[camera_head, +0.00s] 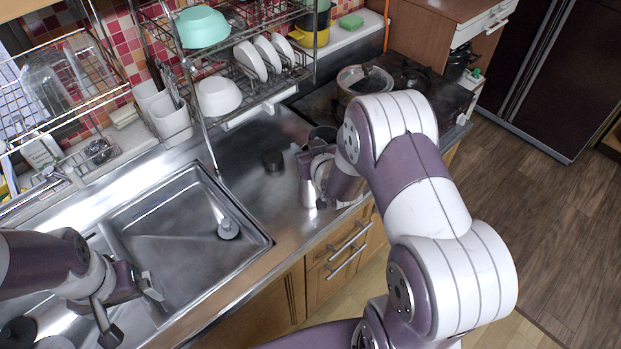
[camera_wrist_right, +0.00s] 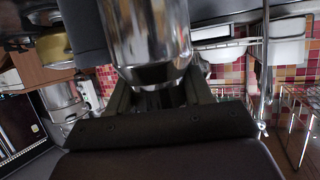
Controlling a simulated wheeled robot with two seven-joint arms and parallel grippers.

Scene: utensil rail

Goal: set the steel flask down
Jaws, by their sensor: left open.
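The steel flask (camera_head: 308,181) is a shiny silver cylinder, upright at the counter's front part in the head view. In the right wrist view the flask (camera_wrist_right: 148,35) fills the upper middle, between the dark fingers of my right gripper (camera_wrist_right: 160,95). The fingers look closed against its sides. In the head view my right arm hides most of that gripper. I cannot tell whether the flask's base touches the counter (camera_head: 283,205). My left gripper (camera_head: 130,310) is open and empty over the sink area at the lower left.
A pot (camera_head: 364,82) sits on the stove. The sink (camera_head: 180,235) and dish rack (camera_head: 245,75) lie to the left and back.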

